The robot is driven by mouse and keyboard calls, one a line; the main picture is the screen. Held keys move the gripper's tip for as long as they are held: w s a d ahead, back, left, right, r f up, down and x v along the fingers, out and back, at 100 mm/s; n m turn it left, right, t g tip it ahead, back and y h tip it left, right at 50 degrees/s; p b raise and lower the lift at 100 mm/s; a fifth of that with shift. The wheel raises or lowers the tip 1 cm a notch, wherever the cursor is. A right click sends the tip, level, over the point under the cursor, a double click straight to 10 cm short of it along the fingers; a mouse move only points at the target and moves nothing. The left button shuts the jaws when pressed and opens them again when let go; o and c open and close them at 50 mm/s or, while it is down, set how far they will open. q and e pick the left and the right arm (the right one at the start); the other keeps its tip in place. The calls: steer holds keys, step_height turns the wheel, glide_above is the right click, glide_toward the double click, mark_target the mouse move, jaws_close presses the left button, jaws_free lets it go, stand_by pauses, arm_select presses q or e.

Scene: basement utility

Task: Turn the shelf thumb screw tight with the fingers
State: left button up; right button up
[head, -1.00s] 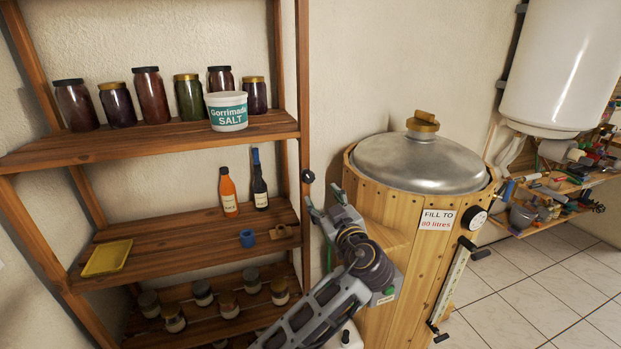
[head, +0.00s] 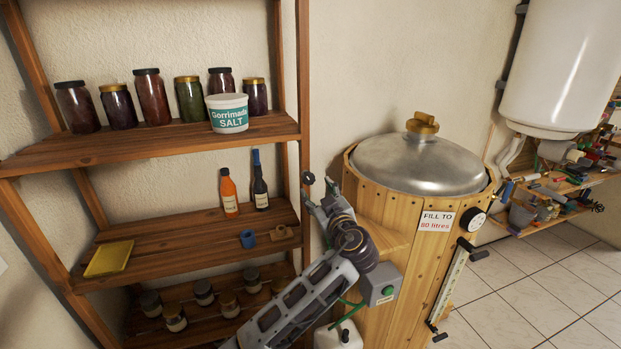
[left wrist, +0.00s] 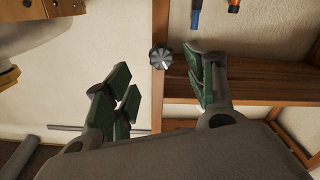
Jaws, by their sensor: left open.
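The shelf thumb screw is a dark, ribbed round knob (head: 308,178) on the right front post of the wooden shelf, level with the upper part of the bottles. My left gripper (head: 319,194) is open and empty, just below and to the right of the knob. In the left wrist view the thumb screw (left wrist: 161,58) shows with a pale line on its face. There it lies beyond the green-padded fingers of the left gripper (left wrist: 162,82), between their two sides and nearer the right finger. I see no clear contact. My right gripper is not in view.
A wooden barrel (head: 390,215) with a metal lid stands close to my left arm's right side.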

mark_target(310, 181)
arm_select(q)
steer(key=p+x, duration=0.1)
steer(key=x, duration=0.5)
steer(key=shift+r, duration=0.1)
steer(key=shift+p+x, duration=0.55)
steer(key=shift+x, duration=0.85)
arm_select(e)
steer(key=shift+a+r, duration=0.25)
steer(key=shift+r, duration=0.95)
arm_select(q)
steer(key=c, duration=0.9)
steer(key=shift+c, duration=0.7)
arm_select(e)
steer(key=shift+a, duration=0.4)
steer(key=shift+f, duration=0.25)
